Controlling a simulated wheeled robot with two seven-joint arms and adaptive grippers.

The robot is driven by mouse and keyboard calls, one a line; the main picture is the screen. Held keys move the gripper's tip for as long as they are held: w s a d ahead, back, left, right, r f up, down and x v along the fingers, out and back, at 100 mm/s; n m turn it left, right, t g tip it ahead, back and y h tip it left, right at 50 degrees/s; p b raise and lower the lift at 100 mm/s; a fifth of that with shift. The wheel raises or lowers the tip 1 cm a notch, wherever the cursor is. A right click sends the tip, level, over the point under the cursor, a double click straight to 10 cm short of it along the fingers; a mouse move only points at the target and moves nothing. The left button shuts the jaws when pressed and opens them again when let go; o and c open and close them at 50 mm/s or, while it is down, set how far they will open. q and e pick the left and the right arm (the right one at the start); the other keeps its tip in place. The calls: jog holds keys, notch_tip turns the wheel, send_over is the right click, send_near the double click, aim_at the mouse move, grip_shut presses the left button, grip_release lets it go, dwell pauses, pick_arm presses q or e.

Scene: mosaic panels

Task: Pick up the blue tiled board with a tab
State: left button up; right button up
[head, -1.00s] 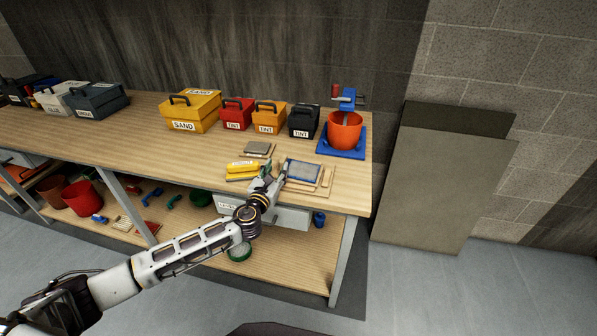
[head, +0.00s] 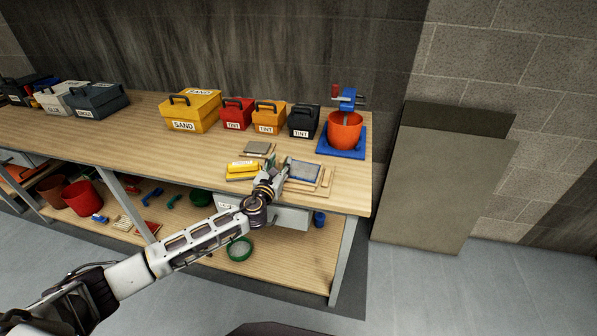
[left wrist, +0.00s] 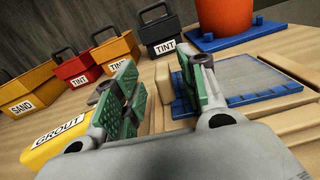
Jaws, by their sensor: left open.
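The blue tiled board (head: 304,172) lies near the front right of the bench, with a blue edge and a greyish tiled face. In the left wrist view the board (left wrist: 243,78) lies to the right, partly hidden behind my right-hand finger. A pale wooden tab (left wrist: 164,82) stands at its left edge and shows in the gap between my fingers. My left gripper (head: 279,168) is open, just left of the board; its green-padded fingers (left wrist: 157,90) are apart with nothing held. Whether they touch the tab I cannot tell. My right gripper is not in view.
Wooden strips (head: 326,177) lie right of the board. A yellow grout box (head: 243,166) sits left of my gripper. An orange bucket (head: 345,131) on a blue base and a black tint box (head: 303,121) stand behind. Grey panels (head: 440,185) lean on the wall.

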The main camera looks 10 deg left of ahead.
pick_arm(q)
jog(key=shift+w+d+f, duration=0.1)
jog(key=shift+w+d, duration=0.05)
jog(key=shift+w, duration=1.65)
grip_shut()
